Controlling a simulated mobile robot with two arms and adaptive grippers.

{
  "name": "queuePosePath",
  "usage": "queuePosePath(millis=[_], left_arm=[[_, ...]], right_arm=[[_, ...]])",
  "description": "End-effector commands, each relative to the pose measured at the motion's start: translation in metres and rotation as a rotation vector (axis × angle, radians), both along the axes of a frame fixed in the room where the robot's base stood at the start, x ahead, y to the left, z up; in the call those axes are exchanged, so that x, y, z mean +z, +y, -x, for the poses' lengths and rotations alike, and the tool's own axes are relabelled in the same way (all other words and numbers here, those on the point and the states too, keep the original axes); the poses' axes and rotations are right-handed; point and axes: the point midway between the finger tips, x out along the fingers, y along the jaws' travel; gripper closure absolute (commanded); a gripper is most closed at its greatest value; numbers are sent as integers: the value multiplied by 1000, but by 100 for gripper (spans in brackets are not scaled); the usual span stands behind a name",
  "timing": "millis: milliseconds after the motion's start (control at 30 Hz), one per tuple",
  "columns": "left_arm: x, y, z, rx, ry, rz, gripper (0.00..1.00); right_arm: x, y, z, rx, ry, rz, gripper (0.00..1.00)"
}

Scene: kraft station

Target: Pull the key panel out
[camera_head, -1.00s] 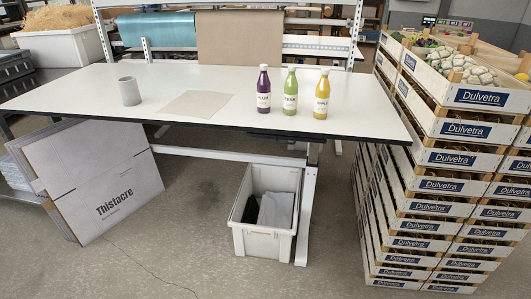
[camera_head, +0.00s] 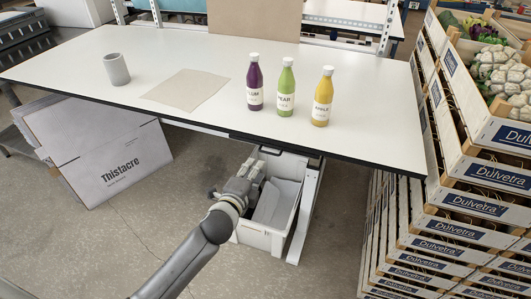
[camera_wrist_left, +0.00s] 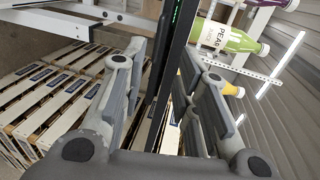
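A dark strip, which seems to be the key panel (camera_head: 276,143), sits under the front edge of the white table, below the bottles. In the left wrist view a narrow black bar with small green lights (camera_wrist_left: 176,48) runs upright between my fingers; it looks like the same panel's front or the table edge. My left gripper (camera_head: 257,163) is just under the table edge, over the white bin. In the left wrist view its fingers (camera_wrist_left: 165,75) are spread, one on each side of the bar, with no clear contact. My right gripper is not in view.
Purple (camera_head: 254,84), green (camera_head: 285,90) and yellow (camera_head: 322,100) bottles stand on the table (camera_head: 210,110) near its front edge. A grey cup (camera_head: 117,70) and brown sheet (camera_head: 186,90) are farther left. A white bin (camera_head: 262,238) stands below; stacked crates (camera_head: 455,203) flank the right.

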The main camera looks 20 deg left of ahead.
Motion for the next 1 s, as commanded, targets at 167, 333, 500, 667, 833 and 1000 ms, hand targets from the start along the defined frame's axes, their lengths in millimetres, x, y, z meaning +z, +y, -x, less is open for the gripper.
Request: queuePosePath(millis=[167, 333, 500, 667, 833, 1000], left_arm=[[-4, -1, -22, 1, 0, 3, 71], [-10, -2, -49, 1, 1, 4, 71], [-16, -3, -73, 1, 2, 4, 71], [-20, -4, -89, 1, 2, 4, 71], [-22, -4, -98, 0, 2, 5, 71], [-23, -4, -101, 0, 3, 5, 71]], right_arm=[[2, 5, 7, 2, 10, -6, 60], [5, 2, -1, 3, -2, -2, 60], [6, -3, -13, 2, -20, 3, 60], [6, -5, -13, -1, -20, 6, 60], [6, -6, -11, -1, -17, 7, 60], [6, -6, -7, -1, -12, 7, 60]])
